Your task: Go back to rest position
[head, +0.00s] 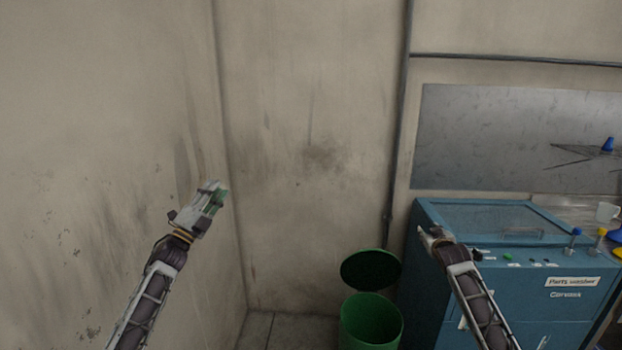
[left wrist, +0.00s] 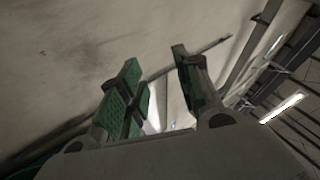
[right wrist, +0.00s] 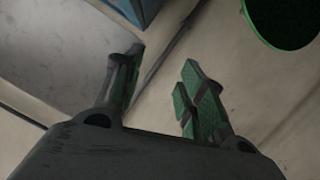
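My left gripper (head: 217,194) is raised in front of the bare wall corner at the left of the head view. In the left wrist view its green-padded fingers (left wrist: 160,90) stand apart with nothing between them. My right gripper (head: 431,238) is in front of the blue parts washer (head: 560,305) at its left front corner, seen end-on in the head view. In the right wrist view its fingers (right wrist: 160,82) are spread and empty, with floor and wall behind them. Neither gripper touches anything that I can see.
A green bin (head: 371,322) with its round lid (head: 370,269) raised stands left of the washer. Bottles with blue and yellow caps (head: 602,238) and a white cup (head: 607,212) are at the right. A vertical pipe (head: 400,130) runs down the wall. Free floor (head: 290,330) shows left of the bin.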

